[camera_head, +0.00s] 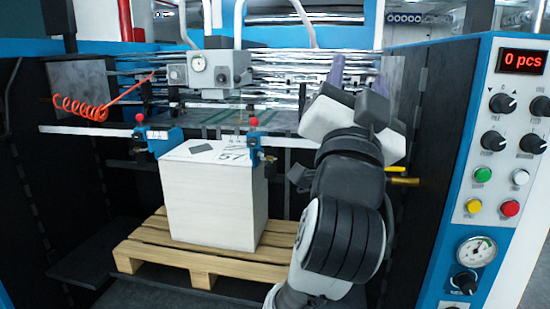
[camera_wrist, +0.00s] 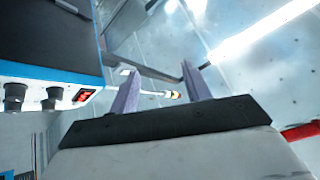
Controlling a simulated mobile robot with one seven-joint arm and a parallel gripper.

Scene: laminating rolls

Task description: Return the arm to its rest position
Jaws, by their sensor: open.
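My arm rises from the bottom of the head view, right of the middle, and bends up in front of the machine. My gripper (camera_head: 337,70) is at its far end, with purple-grey fingers pointing up; its body is partly hidden by my wrist. In the wrist view my gripper (camera_wrist: 158,88) shows two fingers spread apart with nothing held between them. The fingers touch nothing that I can see.
A white paper stack (camera_head: 212,205) stands on a wooden pallet (camera_head: 190,262) left of my arm. A control panel (camera_head: 505,150) reading "0 pcs" is close on the right. A gauge box (camera_head: 218,68) and a red coiled hose (camera_head: 80,108) are behind.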

